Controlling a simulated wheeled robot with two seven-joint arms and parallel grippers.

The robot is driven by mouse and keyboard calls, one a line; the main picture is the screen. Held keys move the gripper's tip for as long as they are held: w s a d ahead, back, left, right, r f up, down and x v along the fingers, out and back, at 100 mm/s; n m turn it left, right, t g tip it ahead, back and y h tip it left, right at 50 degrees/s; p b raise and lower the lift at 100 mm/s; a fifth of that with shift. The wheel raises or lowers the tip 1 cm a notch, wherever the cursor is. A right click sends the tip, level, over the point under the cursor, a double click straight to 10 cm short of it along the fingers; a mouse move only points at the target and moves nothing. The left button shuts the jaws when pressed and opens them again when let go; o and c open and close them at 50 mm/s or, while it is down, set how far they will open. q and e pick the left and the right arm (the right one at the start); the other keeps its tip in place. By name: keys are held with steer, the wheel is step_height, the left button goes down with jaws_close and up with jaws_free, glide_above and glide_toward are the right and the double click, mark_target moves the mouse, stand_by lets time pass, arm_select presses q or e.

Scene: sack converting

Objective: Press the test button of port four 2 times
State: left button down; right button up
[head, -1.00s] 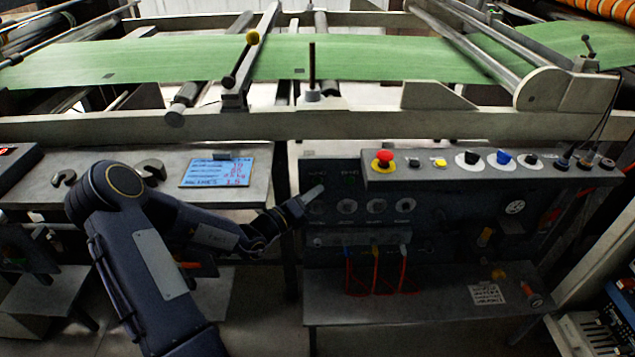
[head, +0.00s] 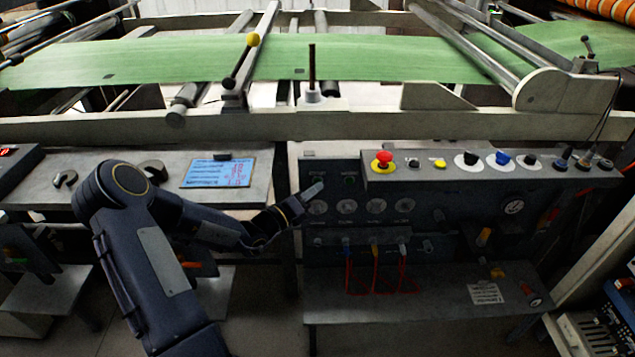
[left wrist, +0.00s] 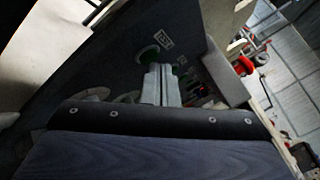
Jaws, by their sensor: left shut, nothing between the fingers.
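The dark control panel (head: 330,228) stands right of my left arm. Below is a row of ports; three hold cables and the right-hand port (head: 427,245) looks empty. My left gripper (head: 315,190) is shut and empty, in front of the panel's upper left. In the left wrist view its fingers (left wrist: 158,84) point at the panel, their tips close to a green-ringed button (left wrist: 148,54). I cannot tell whether they touch. Port labels are unreadable.
A ledge with a red mushroom button (head: 383,158) and several knobs juts out at the panel's upper right. Red cables (head: 375,278) hang below the ports over a grey shelf (head: 400,310). A blue-and-white sheet (head: 218,173) lies on the left table.

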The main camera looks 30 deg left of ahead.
arm_select(q)
steer(key=shift+w+a, duration=0.15)
steer(key=shift+w, duration=0.15)
stand_by(0.5)
steer(key=shift+s+d+p, duration=0.45)
steer(key=shift+s+p, duration=0.05)
steer(key=shift+s, duration=0.25)
steer(key=s+d, duration=0.1)
steer(key=s+p, duration=0.1)
steer(key=s, duration=0.1)
steer(key=s+d, duration=0.1)
steer(key=shift+s+d+p, duration=0.15)
steer(key=shift+d+p, duration=0.15)
steer(key=shift+s, duration=0.1)
stand_by(2.4)
